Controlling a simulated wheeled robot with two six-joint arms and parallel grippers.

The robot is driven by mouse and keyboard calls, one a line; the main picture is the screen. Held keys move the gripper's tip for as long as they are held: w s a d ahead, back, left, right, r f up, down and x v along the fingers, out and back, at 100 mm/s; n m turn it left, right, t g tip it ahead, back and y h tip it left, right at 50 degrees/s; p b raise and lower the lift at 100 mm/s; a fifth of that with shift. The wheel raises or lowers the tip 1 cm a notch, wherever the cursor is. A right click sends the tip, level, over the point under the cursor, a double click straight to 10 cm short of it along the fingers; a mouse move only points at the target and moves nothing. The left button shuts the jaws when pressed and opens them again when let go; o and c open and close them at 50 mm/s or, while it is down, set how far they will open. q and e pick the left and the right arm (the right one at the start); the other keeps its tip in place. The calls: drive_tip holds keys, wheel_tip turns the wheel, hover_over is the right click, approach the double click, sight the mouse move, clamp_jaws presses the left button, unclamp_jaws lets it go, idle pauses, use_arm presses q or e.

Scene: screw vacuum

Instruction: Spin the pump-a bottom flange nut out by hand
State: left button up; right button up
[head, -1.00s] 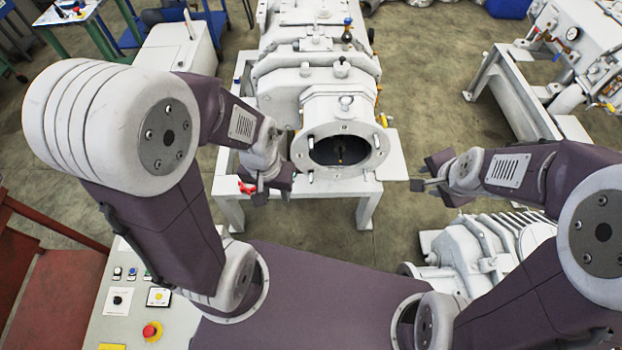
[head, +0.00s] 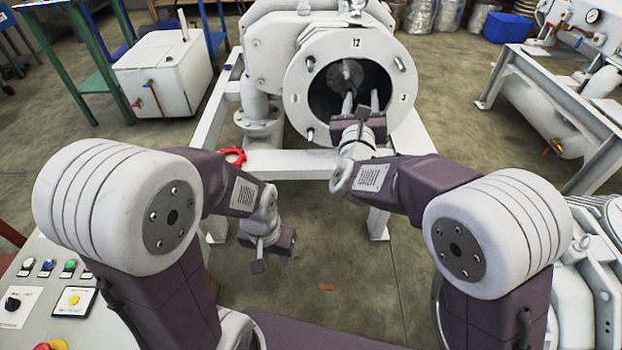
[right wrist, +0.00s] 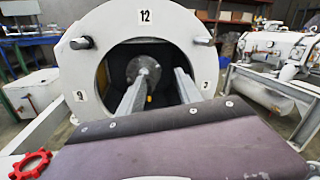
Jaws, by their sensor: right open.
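The pump's round white end flange (head: 296,95) faces me, with a 12 mark at its top and several studs around its dark opening. It also fills the middle of the right wrist view (right wrist: 90,78). My right gripper (head: 361,98) is in front of the flange's lower part. Its two pale fingers stand apart and empty, pointing toward the opening (right wrist: 160,78). Its body hides the flange's bottom edge, so I cannot see the bottom nut. My left gripper (head: 270,252) hangs low, left of and below the flange, away from it; its fingers are not clear.
A red handwheel (head: 232,156) sits left of the flange, near the white stand's crossbar (head: 290,164). A metal disc with a shaft (right wrist: 142,68) shows inside the opening. A white cabinet (head: 165,72) stands at left, a control panel (head: 45,300) at lower left.

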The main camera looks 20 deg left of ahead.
sight(311, 143)
drive_tip(key=s+a+f+n+g+y+b, duration=0.1)
drive_tip(key=s+a+f+y+b, duration=0.1)
drive_tip(key=a+f+b, duration=0.45)
drive_tip(key=s+a+f+n+y+b, duration=0.1)
drive_tip(key=s+a+f+b, duration=0.25)
drive_tip(key=f, duration=0.65)
drive_tip(key=shift+n, duration=0.3)
drive_tip(key=p+x, duration=0.4)
drive_tip(key=x, duration=0.5)
drive_tip(key=shift+a, duration=0.2)
use_arm(q)
wheel_tip(311, 143, down, 10)
use_arm(e)
drive_tip(key=shift+w+r, duration=0.15)
drive_tip(key=shift+w, duration=0.05)
use_arm(q)
drive_tip(key=shift+s+f, duration=0.1)
use_arm(e)
clamp_jaws()
